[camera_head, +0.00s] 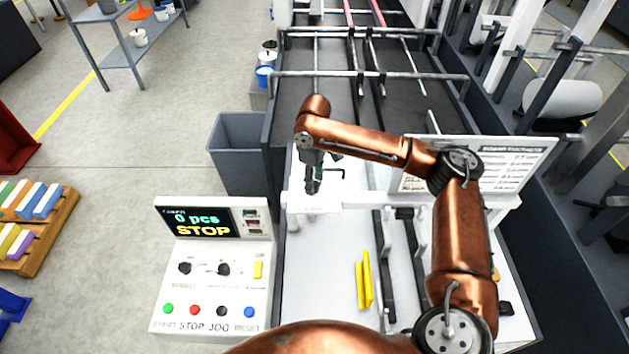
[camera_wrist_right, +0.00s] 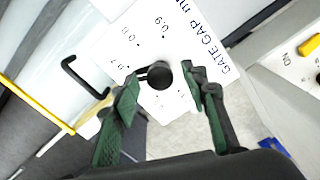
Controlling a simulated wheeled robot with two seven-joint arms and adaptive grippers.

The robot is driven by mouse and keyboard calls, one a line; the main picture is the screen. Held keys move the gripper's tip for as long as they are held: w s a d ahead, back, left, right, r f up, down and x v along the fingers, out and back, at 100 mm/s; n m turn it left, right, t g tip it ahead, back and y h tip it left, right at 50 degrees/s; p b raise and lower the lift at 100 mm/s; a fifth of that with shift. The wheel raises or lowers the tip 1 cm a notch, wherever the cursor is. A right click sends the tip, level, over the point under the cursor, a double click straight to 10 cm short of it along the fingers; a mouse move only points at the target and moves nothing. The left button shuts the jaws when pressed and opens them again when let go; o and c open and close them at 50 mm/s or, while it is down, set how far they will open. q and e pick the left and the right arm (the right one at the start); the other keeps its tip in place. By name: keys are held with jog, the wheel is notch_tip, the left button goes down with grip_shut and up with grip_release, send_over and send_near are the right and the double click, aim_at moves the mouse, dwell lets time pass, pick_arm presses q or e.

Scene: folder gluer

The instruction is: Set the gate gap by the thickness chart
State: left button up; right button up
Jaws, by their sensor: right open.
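The gate gap dial plate (camera_wrist_right: 185,35) is white, with "GATE GAP mm" and marks that look like 0.7, 0.8 and 0.9. Its round black knob (camera_wrist_right: 158,76) lies between the fingertips of my right gripper (camera_wrist_right: 164,86). The fingers are open, with one on each side of the knob; contact cannot be told. A dark stub shows left of the knob; I cannot tell whether it is a pointer. In the head view my right gripper (camera_head: 313,182) points down over the white gate bar. The thickness chart (camera_head: 505,160) stands at right, partly hidden by my arm, its figures too small to read. My left gripper is out of view.
The control panel (camera_head: 171,257) reads "0 pcs STOP". A black handle (camera_wrist_right: 86,76) stands beside the dial. Yellow upright pieces (camera_head: 364,280) stand on the white bed. A grey bin (camera_head: 228,145) is left of the machine. Open floor lies further left.

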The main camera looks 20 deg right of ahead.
jog(key=shift+f, duration=0.1)
jog(key=shift+c, duration=0.6)
grip_shut()
jog(key=shift+p, duration=0.45)
jog(key=n+p, duration=0.3)
jog(key=p, duration=0.1)
jog(key=n+p, duration=0.3)
jog(key=p, duration=0.2)
jog(key=n+p, duration=0.2)
jog(key=p, duration=0.2)
jog(key=shift+r+n, duration=0.25)
jog(key=shift+n, duration=0.15)
jog(key=n+p, duration=0.2)
jog(key=shift+n+p, duration=0.35)
jog(key=shift+n, duration=0.05)
jog(key=n+p, duration=0.2)
jog(key=n, duration=0.1)
jog(key=shift+f+n, duration=0.1)
jog(key=shift+n, duration=0.2)
jog(key=n+p, duration=0.1)
jog(key=n, duration=0.2)
jog(key=shift+n, duration=0.3)
jog(key=shift+f+n+p, duration=0.1)
jog(key=shift+n+p, duration=0.25)
jog(key=shift+n, duration=1.55)
